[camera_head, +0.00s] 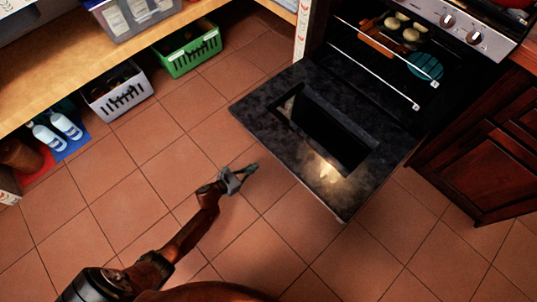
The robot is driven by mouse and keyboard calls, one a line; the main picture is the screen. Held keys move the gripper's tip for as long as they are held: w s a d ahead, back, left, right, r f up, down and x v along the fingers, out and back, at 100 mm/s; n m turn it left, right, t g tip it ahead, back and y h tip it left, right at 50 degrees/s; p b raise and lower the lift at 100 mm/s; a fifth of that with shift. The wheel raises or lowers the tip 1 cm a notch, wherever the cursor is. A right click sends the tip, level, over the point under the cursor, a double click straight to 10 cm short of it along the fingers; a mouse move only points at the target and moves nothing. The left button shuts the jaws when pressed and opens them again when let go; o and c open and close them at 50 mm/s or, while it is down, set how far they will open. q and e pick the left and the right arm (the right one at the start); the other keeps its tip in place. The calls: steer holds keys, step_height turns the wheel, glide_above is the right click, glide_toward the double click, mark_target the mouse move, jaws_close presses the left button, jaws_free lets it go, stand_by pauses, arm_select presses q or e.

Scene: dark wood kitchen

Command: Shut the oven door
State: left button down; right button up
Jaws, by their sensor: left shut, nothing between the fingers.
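The oven door (365,185) is dark, with a window in its middle, and hangs open, swung down from the oven (385,65) at the upper right. Its outer edge points toward the lower left. My left gripper (250,173) is shut and empty. In the picture it shows over the tiled floor, just left of the door's outer edge, and looks apart from it. My right gripper does not show.
Inside the oven are racks and round and long food-like items. A dark red cabinet (490,150) stands right of the door. A green crate (190,62) and a white basket (118,100) sit under a wooden shelf (75,58) at upper left. The floor near the gripper is clear.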

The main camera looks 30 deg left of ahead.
arm_select(q)
steer(key=f+b+x, duration=0.1)
steer(key=b+x, duration=0.3)
steer(key=x, duration=0.5)
step_height(320, 180, up, 5)
steer(key=shift+s+p, duration=0.2)
steer(key=shift+p, duration=0.75)
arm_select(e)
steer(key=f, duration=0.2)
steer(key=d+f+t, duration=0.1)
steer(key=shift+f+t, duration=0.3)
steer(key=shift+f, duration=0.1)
arm_select(q)
steer(key=shift+a+r, duration=0.1)
steer(key=shift+r, duration=0.05)
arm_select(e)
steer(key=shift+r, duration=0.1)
